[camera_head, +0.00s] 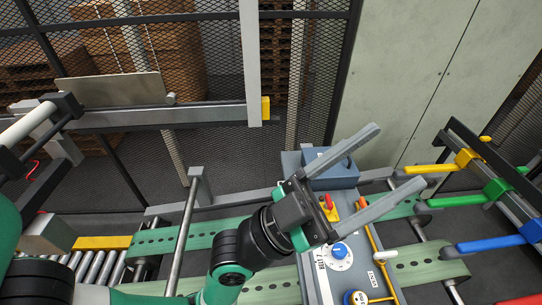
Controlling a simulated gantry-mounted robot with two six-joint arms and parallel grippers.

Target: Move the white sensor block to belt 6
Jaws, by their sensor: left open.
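My left gripper (399,156) is open and empty, its two grey fingers pointing up and right above the control panel (314,279). The panel carries a white dial (340,256) lettered "BELT"; its setting is too small to read. A pale, boxy block (46,232) sits at the left beside a yellow strip, far from the gripper; I cannot tell whether it is the white sensor block. Green perforated belts (428,265) run left and right of the panel. I cannot tell which is belt 6. My right gripper is not in view.
A blue-grey box (334,177) stands at the panel's back, close to the fingers. Yellow (432,168), green (457,201) and blue (492,243) bars project at the right. A mesh fence (225,150) and a grey cabinet (410,80) close off the back.

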